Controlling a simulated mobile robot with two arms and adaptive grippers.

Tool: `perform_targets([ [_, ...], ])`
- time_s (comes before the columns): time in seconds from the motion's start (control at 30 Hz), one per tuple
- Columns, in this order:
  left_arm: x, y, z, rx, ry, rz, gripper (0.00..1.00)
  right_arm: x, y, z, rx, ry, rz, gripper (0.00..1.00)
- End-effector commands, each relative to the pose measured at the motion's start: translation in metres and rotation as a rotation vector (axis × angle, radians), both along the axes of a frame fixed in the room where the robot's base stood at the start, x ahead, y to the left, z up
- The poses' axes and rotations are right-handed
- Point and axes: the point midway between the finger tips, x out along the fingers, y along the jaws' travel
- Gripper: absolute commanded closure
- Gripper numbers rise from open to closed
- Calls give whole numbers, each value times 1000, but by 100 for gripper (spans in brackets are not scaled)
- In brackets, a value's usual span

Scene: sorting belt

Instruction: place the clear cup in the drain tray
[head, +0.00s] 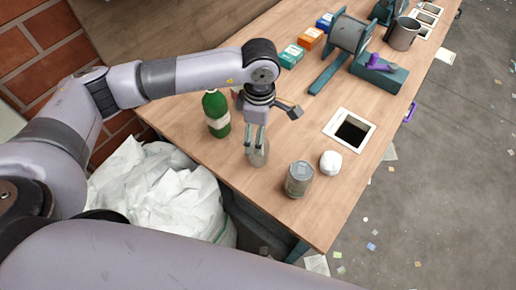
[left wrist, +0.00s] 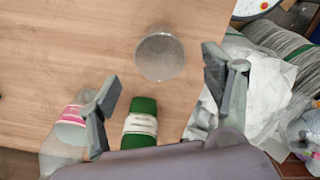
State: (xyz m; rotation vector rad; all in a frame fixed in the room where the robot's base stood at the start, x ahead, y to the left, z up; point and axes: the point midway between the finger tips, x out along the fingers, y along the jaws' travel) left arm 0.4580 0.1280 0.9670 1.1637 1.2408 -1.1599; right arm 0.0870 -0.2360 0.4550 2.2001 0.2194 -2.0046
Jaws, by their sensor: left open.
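The clear cup (head: 259,156) stands on the wooden table near its front left edge. It also shows in the left wrist view (left wrist: 160,56), apparently with its round mouth towards the camera. My left gripper (head: 255,139) is open and points down at the cup, its fingers partly hiding it in the head view. In the left wrist view the fingers are spread wide with the cup beyond them, and no contact shows. I cannot pick out a drain tray for certain; a white-framed dark opening (head: 350,130) lies in the table to the right. My right gripper is not in view.
A green bottle (head: 217,113) stands left of the gripper; a clear bottle with a pink label (left wrist: 67,132) is nearby. Teal machinery (head: 378,72) and small boxes (head: 310,38) are farther back.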

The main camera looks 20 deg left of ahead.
Motion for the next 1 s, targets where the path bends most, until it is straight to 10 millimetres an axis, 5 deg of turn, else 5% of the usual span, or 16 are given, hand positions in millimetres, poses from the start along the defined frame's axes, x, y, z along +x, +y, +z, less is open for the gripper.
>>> perform_targets([
  [0.3,-1,0,-52,-1,3,1,26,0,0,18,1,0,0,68],
  [0.8,0,3,-104,-2,3,0,26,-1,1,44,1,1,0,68],
  [1.0,1,3,-110,-3,1,-1,26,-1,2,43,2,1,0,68],
])
